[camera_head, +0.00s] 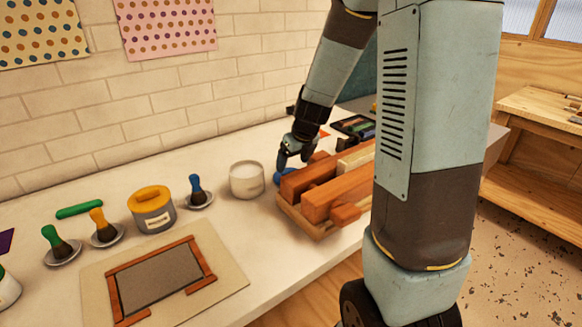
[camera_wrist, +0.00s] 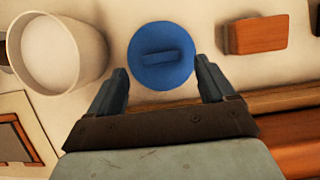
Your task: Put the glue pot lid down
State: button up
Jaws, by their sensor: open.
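The blue glue pot lid (camera_wrist: 176,74) is round with a bar handle on top. In the wrist view it lies flat on the pale table, handle up, just ahead of my gripper (camera_wrist: 160,82). The two fingers are apart, one on each side of the lid's near part, and nothing is held between them. In the head view only a bit of the blue lid (camera_head: 288,172) shows, partly hidden by my gripper (camera_head: 290,162). The white glue pot (camera_head: 247,180) stands open to the left of the lid, filled with pale glue; it also shows in the wrist view (camera_wrist: 57,50).
A wooden press (camera_head: 322,197) with reddish bars stands close on the right, and a reddish block (camera_wrist: 257,35) lies right of the lid. Brushes on saucers (camera_head: 197,198), a yellow-lidded tin (camera_head: 152,215) and a framed board (camera_head: 160,275) occupy the left.

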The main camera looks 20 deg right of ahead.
jog(key=s+r+n, duration=1.3)
jog(key=r+n, duration=0.2)
jog(key=s+r+n+t+h, duration=0.1)
jog(key=s+r+n, duration=0.3)
jog(key=s+n, duration=0.9)
jog(key=n, duration=0.4)
jog(key=shift+s+a, duration=0.15)
jog(key=shift+a, duration=0.15)
